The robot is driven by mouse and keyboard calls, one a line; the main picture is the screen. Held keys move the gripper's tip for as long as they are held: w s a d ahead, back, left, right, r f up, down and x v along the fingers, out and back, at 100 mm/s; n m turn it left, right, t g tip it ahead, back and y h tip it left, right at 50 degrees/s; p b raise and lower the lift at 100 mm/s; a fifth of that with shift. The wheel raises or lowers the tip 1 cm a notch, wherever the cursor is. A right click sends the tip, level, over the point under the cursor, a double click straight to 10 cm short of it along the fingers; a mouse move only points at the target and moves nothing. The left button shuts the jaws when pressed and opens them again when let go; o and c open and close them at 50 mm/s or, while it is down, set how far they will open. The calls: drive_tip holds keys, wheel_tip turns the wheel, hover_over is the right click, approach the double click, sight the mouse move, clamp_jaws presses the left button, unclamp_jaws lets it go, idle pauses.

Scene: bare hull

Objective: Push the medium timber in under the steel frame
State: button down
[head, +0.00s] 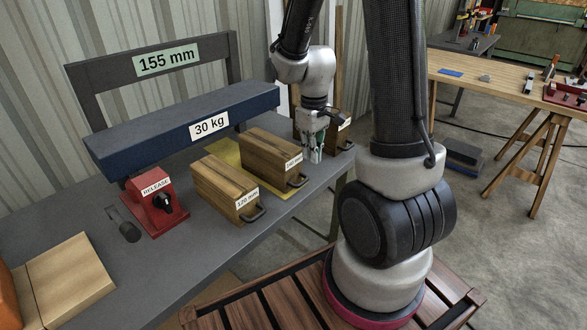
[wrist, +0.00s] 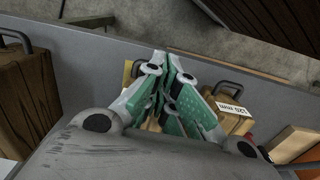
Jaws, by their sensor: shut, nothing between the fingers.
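The steel frame (head: 82,95) is dark, carries a "155 mm" sign and stands at the bench's back left. A blue beam (head: 180,125) marked "30 kg" lies across in front of it. Of three timbers with end handles, the middle one (head: 268,157), its label hard to read, sits on a yellow patch and is probably the medium timber. The timber marked "120 mm" (head: 215,184) is left of it and also shows in the wrist view (wrist: 228,122). My gripper (head: 316,158) is shut and empty, between the middle timber and the right one (head: 338,132). Contact is unclear.
A red "RELEASE" box (head: 155,206) with a black knob stands below the beam's left end. Pale boards (head: 70,275) lie at the bench's front left. The grey bench top (head: 185,255) is clear in front of the timbers.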

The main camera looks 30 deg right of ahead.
sight(260, 153)
drive_tip(key=f, duration=0.3)
drive_tip(key=w+f, duration=0.1)
drive_tip(key=f, duration=0.2)
drive_tip(key=w+a+f, duration=0.1)
drive_tip(key=f, duration=0.3)
drive_tip(key=shift+w, duration=0.1)
drive_tip(key=shift+w+a, duration=0.25)
drive_tip(key=shift+w, duration=0.55)
drive_tip(key=w+a, duration=0.2)
drive_tip(key=w, duration=0.3)
drive_tip(key=w+a, duration=0.2)
drive_tip(key=w, duration=0.4)
drive_tip(key=w+a, duration=0.2)
drive_tip(key=w, duration=0.4)
